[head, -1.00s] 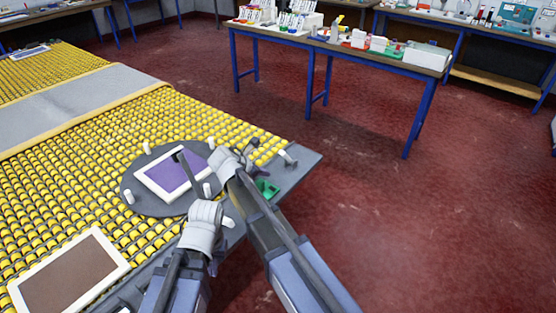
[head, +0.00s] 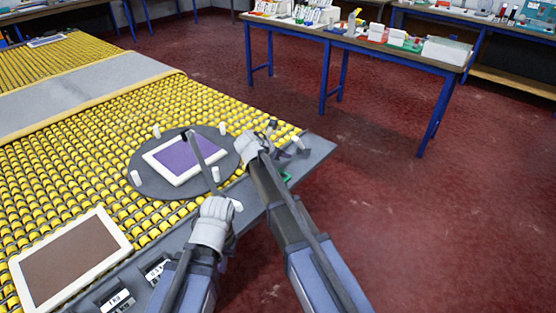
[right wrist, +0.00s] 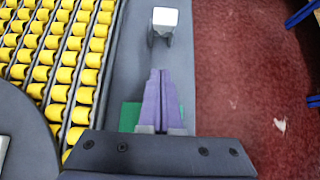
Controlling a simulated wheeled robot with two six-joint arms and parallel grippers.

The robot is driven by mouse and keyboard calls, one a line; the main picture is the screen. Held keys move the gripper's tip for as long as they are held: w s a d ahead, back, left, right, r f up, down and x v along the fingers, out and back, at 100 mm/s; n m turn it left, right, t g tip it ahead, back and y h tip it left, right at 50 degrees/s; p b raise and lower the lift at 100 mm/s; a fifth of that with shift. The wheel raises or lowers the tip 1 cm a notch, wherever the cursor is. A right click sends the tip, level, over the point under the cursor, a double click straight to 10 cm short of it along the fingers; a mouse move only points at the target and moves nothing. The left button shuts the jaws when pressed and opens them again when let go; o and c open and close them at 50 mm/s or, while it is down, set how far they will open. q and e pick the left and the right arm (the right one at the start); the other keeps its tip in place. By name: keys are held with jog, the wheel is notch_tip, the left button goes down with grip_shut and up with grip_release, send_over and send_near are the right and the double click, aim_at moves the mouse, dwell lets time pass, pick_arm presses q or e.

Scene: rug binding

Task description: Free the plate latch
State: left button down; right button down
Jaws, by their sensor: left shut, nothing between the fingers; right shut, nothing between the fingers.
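The round dark plate (head: 146,187) lies on the yellow rollers and carries a purple panel (head: 178,155) in a white frame. A small white-headed part (head: 299,142), probably the plate latch, stands on the grey table edge. It also shows in the right wrist view (right wrist: 165,18), beyond my fingertips. My right gripper (head: 287,152) is shut and empty; its purple fingers (right wrist: 162,80) point towards the white head with a gap between. My left gripper (head: 190,138) is shut and empty, its long dark fingers reaching over the purple panel; contact cannot be told.
White pegs (head: 136,178) stand around the plate. A white-framed brown panel (head: 68,262) lies at front left, near labelled dark blocks (head: 118,300). A green part (right wrist: 130,116) is partly hidden beneath my right fingers. A blue-legged bench (head: 330,35) stands behind; red floor is clear at right.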

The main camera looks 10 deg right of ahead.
aim_at(300, 144)
jog(key=shift+w+d+r+p, duration=0.55)
jog(key=shift+d+r+p, duration=0.05)
jog(key=shift+d+p, duration=0.15)
jog(key=shift+w+d+r+p, duration=0.5)
jog(key=shift+d+r+p, duration=0.05)
jog(key=shift+d+p, duration=0.15)
